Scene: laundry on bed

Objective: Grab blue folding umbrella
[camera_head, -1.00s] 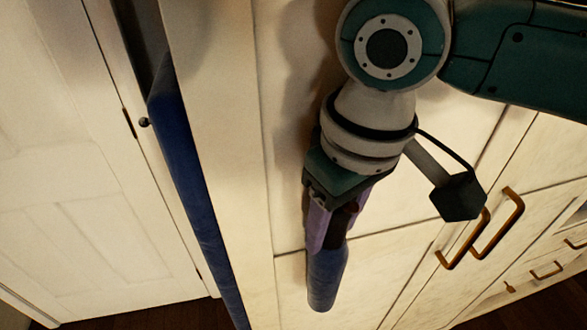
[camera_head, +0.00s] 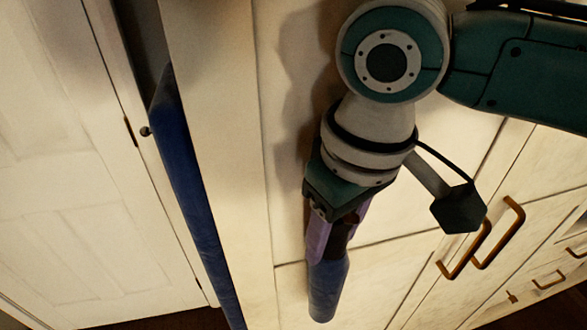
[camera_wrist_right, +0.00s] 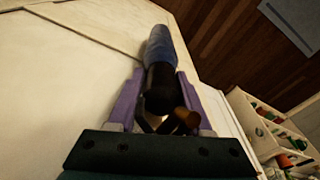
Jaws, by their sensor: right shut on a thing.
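The blue folding umbrella (camera_head: 327,288) hangs below my right gripper (camera_head: 333,243) in the head view, in front of a pale cabinet face. The right gripper's purple fingers are shut on the umbrella's dark handle end. In the right wrist view the umbrella (camera_wrist_right: 161,58) points away from the right gripper (camera_wrist_right: 155,103), its dark end between the two purple fingers and its blue part beyond. A brown piece shows by the dark end there. My left gripper is not in view.
A pale cabinet (camera_head: 395,262) with brown handles (camera_head: 497,232) stands close behind my arm. A white door (camera_head: 60,190) and a long blue padded thing (camera_head: 192,195) are at the left. The right wrist view shows a wooden floor (camera_wrist_right: 225,45) and a shelf with small items (camera_wrist_right: 275,130).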

